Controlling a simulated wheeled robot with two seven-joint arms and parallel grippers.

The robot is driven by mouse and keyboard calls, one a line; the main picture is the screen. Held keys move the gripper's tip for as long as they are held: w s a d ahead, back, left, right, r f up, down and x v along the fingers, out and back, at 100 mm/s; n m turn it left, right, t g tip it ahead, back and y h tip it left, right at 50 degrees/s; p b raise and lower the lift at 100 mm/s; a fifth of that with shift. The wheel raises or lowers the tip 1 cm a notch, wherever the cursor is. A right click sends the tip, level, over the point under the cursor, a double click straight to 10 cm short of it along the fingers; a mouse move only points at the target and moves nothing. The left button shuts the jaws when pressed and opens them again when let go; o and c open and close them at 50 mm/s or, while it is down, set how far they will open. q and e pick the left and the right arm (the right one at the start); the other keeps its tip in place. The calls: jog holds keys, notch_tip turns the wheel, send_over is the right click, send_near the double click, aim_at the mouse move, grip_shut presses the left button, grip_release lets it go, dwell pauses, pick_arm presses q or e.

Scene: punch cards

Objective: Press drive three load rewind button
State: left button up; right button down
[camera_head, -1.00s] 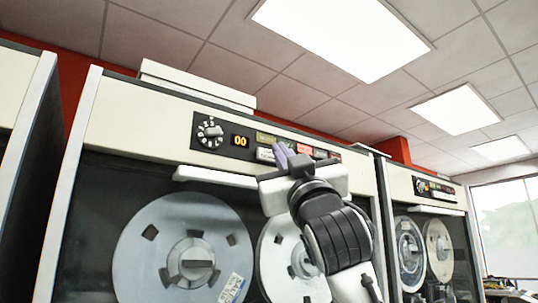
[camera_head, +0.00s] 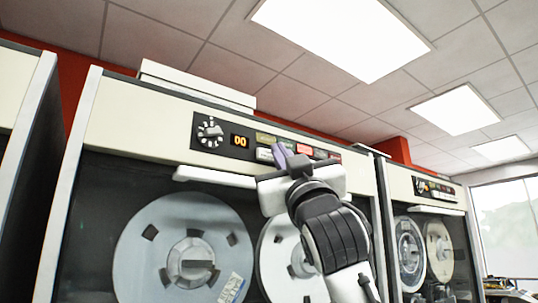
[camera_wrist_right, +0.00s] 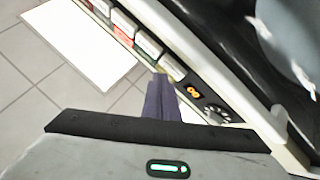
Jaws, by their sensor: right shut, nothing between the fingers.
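In the right wrist view, the fingertips (camera_wrist_right: 160,80) are close to a pale button (camera_wrist_right: 172,67) beside the orange display (camera_wrist_right: 193,92). I cannot tell if they touch it. My left gripper is not in view.
Large tape reels (camera_head: 182,252) sit below the panel, under a white handle bar (camera_head: 214,177). A similar drive (camera_head: 429,190) stands to the right, and part of another cabinet (camera_head: 18,90) is at the left edge.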

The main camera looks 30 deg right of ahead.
jog(key=shift+w, duration=0.3)
